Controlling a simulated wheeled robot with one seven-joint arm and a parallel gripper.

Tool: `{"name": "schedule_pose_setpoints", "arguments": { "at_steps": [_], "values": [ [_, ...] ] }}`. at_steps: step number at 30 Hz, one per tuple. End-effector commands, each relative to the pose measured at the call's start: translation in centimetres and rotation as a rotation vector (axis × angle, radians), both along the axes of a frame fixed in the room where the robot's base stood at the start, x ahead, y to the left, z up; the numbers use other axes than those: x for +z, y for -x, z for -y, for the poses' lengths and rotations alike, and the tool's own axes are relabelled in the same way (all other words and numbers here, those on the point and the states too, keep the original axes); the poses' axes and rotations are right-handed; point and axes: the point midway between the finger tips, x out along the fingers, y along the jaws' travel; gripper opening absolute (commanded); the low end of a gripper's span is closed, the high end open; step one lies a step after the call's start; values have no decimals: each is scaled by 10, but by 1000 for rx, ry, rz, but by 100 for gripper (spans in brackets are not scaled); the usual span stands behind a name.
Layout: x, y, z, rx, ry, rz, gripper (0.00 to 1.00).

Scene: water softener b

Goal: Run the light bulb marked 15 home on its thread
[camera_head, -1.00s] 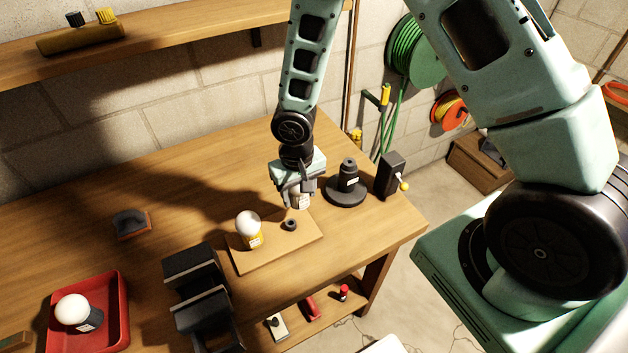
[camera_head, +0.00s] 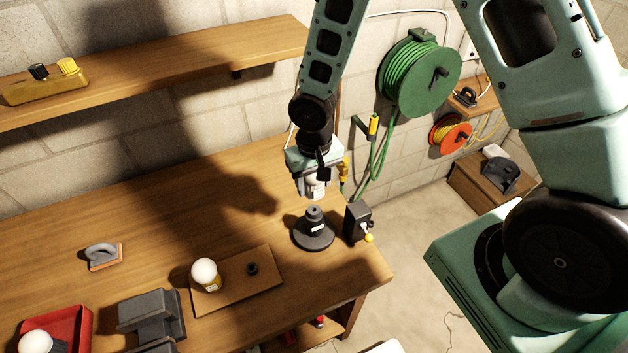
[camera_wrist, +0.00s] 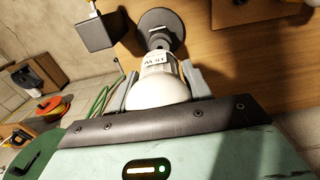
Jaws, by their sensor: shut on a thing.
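My gripper (camera_head: 315,187) is shut on a white bulb; in the wrist view the bulb (camera_wrist: 157,92) lies between the two fingers, its label reading 15 W upside down. Its globe is toward the palm and its base end points away, toward the socket. The dark lamp base (camera_head: 313,229), a round foot with an upright socket post and a small white label, stands on the bench just below the bulb. It also shows in the wrist view (camera_wrist: 160,30), beyond the bulb. The bulb appears above the post, with a small gap in the head view. The bulb's thread is hidden.
A black box with a yellow-knobbed lever (camera_head: 358,221) stands close right of the lamp base. A board (camera_head: 240,283) carries another bulb (camera_head: 205,273) and a black ring (camera_head: 252,268). A red tray (camera_head: 78,325) holds a third bulb (camera_head: 36,342). A grey block (camera_head: 150,315) stands in front.

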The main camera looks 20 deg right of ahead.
Motion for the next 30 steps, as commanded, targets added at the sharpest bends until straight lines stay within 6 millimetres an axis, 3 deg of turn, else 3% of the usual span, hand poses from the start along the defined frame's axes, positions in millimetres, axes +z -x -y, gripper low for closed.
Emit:
{"name": "schedule_pose_setpoints", "arguments": {
  "at_steps": [5, 21, 30],
  "values": [
    [-2, 0, 0, 1, 0, 0, 26],
    [-46, 0, 0, 0, 0, 0, 26],
    [-45, 0, 0, 0, 0, 1, 26]
  ]
}}
